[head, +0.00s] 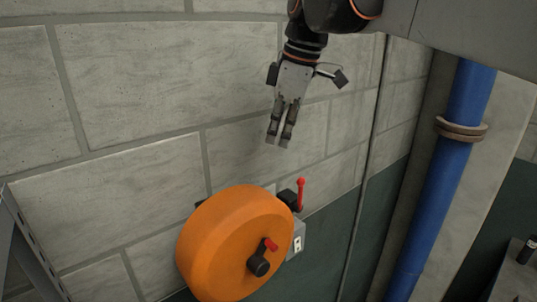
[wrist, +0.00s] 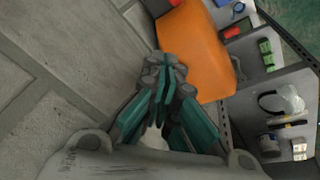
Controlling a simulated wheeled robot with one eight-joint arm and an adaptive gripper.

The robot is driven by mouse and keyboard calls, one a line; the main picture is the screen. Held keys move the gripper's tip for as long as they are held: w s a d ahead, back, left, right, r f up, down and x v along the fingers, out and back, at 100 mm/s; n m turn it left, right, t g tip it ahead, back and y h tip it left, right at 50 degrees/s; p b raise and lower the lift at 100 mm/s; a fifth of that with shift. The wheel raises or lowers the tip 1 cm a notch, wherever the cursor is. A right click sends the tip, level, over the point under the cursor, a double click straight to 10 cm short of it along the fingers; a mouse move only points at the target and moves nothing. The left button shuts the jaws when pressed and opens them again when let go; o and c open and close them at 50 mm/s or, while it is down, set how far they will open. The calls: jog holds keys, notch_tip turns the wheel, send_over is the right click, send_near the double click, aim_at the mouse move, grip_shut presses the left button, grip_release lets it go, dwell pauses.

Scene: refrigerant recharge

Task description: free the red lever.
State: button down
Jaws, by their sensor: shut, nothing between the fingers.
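The red lever (head: 300,194) stands upright on a dark fitting (head: 289,200) at the wall, just behind the upper right of a big orange reel (head: 222,235). The reel's face has a dark hub with a short red-tipped handle (head: 270,244). My gripper (head: 278,142) hangs above the reel, fingers pointing down, up and slightly left of the lever and apart from it. Its fingers are together and empty. In the wrist view my gripper (wrist: 166,75) shows in front of the orange reel (wrist: 195,50). A red bit at that view's top edge cannot be identified clearly.
A pale block wall (head: 130,90) runs behind the reel. A grey box (head: 297,239) sits right of the reel. A blue pipe (head: 440,175) stands at the right. A metal frame (head: 25,250) is at lower left. The wrist view shows a shelf with small items (wrist: 285,100).

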aim_at(300, 196)
jog(key=shift+f, duration=0.1)
jog(key=p+x, duration=0.1)
jog(key=x, duration=0.9)
jog(key=shift+d+p, duration=0.1)
jog(key=shift+p, duration=0.2)
jog(key=d, duration=0.1)
jog(key=s+d+p, duration=0.1)
jog(key=d, duration=0.1)
jog(key=shift+d+r, duration=0.25)
jog(key=shift+s+d, duration=0.1)
